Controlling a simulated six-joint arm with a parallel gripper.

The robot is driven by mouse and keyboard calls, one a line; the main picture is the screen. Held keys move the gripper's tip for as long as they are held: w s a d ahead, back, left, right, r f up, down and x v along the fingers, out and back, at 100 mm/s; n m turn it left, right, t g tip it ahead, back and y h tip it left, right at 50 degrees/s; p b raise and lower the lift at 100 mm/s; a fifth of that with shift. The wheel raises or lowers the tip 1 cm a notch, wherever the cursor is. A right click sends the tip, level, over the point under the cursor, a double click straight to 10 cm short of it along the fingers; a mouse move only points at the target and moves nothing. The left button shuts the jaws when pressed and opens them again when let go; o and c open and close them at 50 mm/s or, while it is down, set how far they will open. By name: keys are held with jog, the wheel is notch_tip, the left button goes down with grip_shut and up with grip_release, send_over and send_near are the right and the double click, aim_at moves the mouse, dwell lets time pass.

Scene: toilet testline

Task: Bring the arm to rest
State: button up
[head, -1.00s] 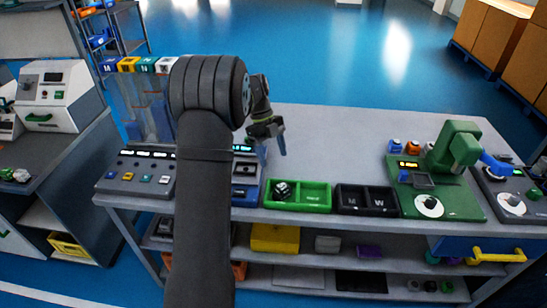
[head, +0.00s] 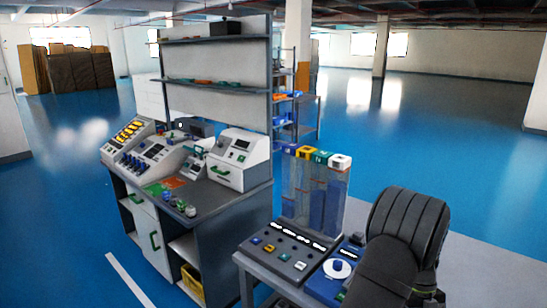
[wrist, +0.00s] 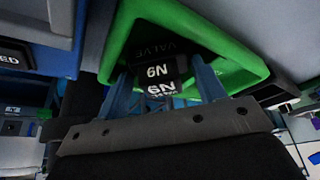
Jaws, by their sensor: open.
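In the wrist view, my gripper (wrist: 166,80) is open, with its two blue fingers apart. Between and beyond the fingers is a black piece with white "6N"-like marks (wrist: 160,72). In the head view, my dark arm fills the lower right corner and my gripper is not visible there.
A grey button panel (head: 283,252) and clear tubes with coloured caps (head: 315,195) stand left of my arm on the table. Further left is a dark bench (head: 225,205) with white machines (head: 238,158). Blue floor (head: 75,165) lies open beyond.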

jog(key=shift+w+r, duration=0.1)
jog(key=shift+r, duration=2)
